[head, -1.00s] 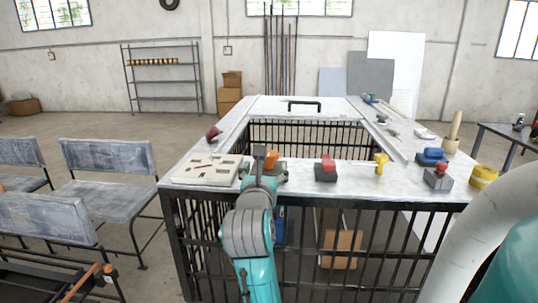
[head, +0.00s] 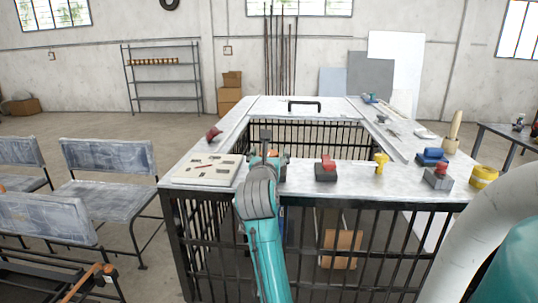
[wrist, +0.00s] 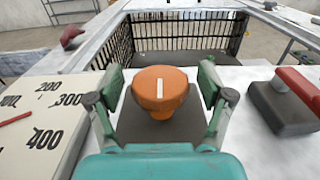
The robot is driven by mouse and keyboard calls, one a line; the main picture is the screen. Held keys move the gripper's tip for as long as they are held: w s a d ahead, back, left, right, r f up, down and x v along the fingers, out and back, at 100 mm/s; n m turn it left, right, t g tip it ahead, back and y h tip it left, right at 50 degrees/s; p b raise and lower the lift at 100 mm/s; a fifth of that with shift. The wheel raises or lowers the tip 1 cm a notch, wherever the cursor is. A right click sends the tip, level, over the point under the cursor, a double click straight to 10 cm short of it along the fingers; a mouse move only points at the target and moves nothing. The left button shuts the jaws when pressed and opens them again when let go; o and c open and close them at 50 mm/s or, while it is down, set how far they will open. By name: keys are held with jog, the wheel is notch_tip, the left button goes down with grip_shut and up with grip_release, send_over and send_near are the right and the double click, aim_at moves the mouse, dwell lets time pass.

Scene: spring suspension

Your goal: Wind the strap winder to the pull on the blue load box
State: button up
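An orange round knob (wrist: 160,92) with a white line on top stands on a dark grey base (wrist: 158,128), apparently the strap winder. My gripper (wrist: 160,80) is open, its two fingers on either side of the knob with gaps visible. In the head view my gripper (head: 267,150) is over the counter's near edge and largely hides the knob. A pale board (wrist: 45,120) left of it carries the numbers 200, 300 and 400 and a red bar. A blue shape (head: 282,213) shows behind the bars under the counter, mostly hidden by my arm; I cannot tell whether it is the load box.
On the white counter (head: 350,180) a red-topped dark block (head: 326,170) stands right of the winder. Further right are a yellow piece (head: 380,161), a blue item (head: 432,157), a grey block with a red top (head: 438,176) and a yellow roll (head: 484,176).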

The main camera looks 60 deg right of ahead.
jog(key=c, duration=1.1)
jog(key=shift+g, duration=0.3)
jog(key=m+g+h, duration=0.1)
jog(key=m+g, duration=0.1)
jog(key=g, duration=0.1)
jog(key=shift+w+m+g, duration=0.15)
jog(key=shift+m+g, duration=0.15)
jog(key=shift+m, duration=0.1)
jog(key=shift+m+g, duration=1.05)
jog(key=shift+g, duration=0.6)
jog(key=shift+m+g, duration=1.05)
jog(key=shift+g, duration=0.6)
jog(key=o, duration=1.2)
